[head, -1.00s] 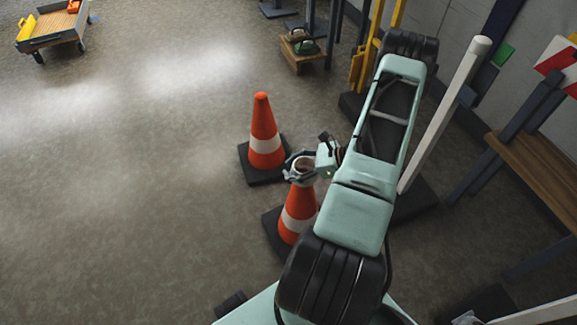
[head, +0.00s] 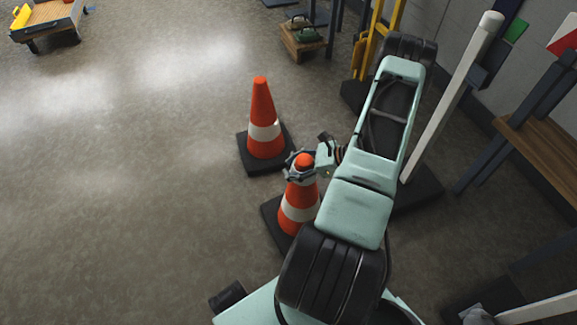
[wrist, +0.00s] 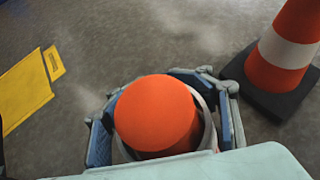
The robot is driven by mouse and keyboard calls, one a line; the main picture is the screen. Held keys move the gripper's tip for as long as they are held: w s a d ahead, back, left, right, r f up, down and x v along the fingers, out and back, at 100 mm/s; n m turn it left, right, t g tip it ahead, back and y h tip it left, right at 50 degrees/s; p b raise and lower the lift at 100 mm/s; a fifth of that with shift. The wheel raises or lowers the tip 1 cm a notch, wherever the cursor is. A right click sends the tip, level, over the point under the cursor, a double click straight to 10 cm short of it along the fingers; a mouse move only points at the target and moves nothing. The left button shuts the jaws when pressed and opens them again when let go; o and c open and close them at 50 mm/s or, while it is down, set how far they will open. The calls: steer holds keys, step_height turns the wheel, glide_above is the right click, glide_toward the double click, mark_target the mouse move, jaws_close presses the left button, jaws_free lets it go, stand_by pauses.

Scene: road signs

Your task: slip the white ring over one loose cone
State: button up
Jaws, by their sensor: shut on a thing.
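Two orange cones with white bands stand upright on black bases. The nearer cone (head: 298,208) is under my gripper; the other cone (head: 263,118) stands behind it to the left and also shows at the right of the wrist view (wrist: 286,50). My gripper (head: 302,168) is shut on the white ring (wrist: 209,128). The ring is around the nearer cone's orange top (wrist: 157,113), which pokes up through it. The ring is high on the cone, above its white band. My wrist hides the ring's near edge in the wrist view.
A white post (head: 452,95) on a dark base stands right of my arm. A wooden bench (head: 540,150) is at the right, and a low cart (head: 48,25) is at the far left. Yellow flat pieces (wrist: 25,90) lie left in the wrist view. The left floor is clear.

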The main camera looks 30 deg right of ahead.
steer(key=o, duration=1.4)
steer(key=shift+r, duration=0.15)
steer(key=shift+r+p, duration=5.05)
steer(key=shift+r, duration=2.35)
